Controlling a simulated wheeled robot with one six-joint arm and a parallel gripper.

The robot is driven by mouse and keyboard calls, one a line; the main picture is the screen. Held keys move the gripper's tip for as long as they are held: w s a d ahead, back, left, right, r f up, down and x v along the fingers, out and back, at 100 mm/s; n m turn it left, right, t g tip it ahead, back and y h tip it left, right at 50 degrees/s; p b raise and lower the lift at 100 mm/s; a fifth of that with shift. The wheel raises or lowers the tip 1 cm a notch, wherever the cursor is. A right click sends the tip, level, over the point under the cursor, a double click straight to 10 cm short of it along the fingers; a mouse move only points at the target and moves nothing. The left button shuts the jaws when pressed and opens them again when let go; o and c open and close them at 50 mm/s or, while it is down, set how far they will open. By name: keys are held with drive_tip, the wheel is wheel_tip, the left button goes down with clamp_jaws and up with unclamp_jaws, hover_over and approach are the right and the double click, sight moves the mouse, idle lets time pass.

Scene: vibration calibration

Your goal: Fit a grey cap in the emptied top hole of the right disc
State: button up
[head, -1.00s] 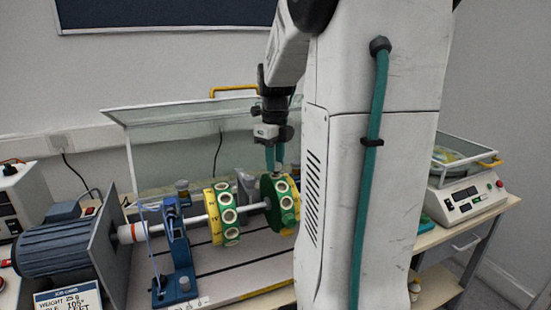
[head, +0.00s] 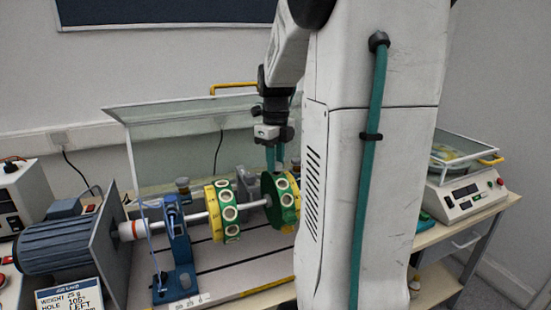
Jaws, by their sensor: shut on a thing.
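The right disc (head: 268,188) is green and yellow with pale-rimmed holes around its edge, at the right end of the shaft. My column hides its right side. My gripper (head: 275,166), with green fingers, points down right above the top of this disc. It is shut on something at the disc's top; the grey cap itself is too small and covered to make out. The top hole is hidden by the fingertips. I cannot tell whether the cap sits in the hole.
The left disc (head: 222,211) shares the shaft (head: 254,206), beside a blue bearing stand (head: 178,250) and a blue motor (head: 58,246). A clear guard (head: 180,150) stands behind. A job card (head: 70,297) is at lower left.

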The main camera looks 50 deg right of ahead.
drive_tip(key=shift+f, duration=0.5)
drive_tip(key=o, duration=1)
wheel_tip(320, 180, up, 8)
drive_tip(key=shift+f, duration=0.1)
idle(0.4)
